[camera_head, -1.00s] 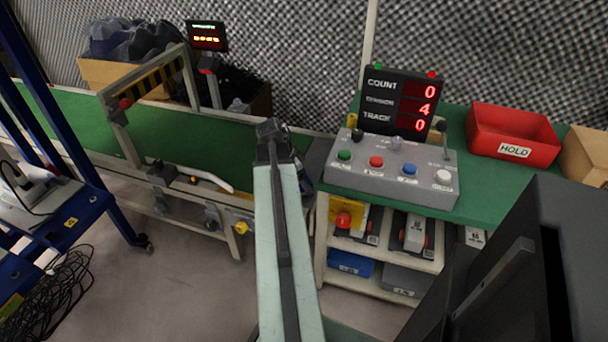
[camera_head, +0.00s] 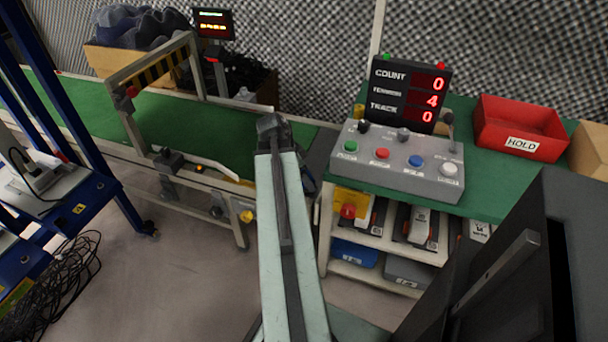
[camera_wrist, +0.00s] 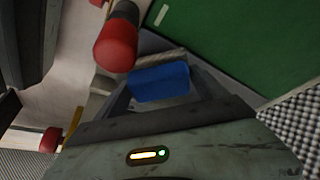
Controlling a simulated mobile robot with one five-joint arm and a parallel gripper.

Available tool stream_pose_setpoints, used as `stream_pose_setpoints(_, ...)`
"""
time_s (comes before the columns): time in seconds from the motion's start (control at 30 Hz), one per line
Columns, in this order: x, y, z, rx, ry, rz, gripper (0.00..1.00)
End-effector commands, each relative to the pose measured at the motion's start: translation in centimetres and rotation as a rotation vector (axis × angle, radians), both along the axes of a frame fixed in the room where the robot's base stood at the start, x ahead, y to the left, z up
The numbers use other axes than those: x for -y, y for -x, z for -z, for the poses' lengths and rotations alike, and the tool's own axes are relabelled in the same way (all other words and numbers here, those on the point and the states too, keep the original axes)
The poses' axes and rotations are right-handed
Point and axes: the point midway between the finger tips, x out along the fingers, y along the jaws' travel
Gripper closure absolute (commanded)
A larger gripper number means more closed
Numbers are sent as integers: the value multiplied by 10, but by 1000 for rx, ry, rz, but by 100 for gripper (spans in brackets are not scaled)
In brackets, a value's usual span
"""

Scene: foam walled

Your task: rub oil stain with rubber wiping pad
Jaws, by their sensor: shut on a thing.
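My gripper (camera_wrist: 158,84) is shut on a blue block, which looks like the rubber wiping pad (camera_wrist: 160,80), in the middle of the wrist view. In the head view my arm reaches forward to the near edge of the green conveyor belt (camera_head: 150,115), and the arm hides the gripper and pad. In the wrist view, a green surface (camera_wrist: 235,45) lies past the pad at the upper right. I cannot make out an oil stain in either view.
A red-ended cylinder (camera_wrist: 117,42) is close to the pad in the wrist view. A grey button console (camera_head: 400,165), a count display (camera_head: 408,93) and a red HOLD bin (camera_head: 520,125) stand on the right bench. A blue frame (camera_head: 95,125) is at left.

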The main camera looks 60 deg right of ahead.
Motion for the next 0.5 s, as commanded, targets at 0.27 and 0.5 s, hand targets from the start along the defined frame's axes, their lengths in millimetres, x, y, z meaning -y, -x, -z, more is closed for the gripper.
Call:
stream_pose_setpoints(0.27,1,0,-38,0,4,-1,51)
stream_pose_setpoints(0.5,1,0,-60,1,5,-2,51)
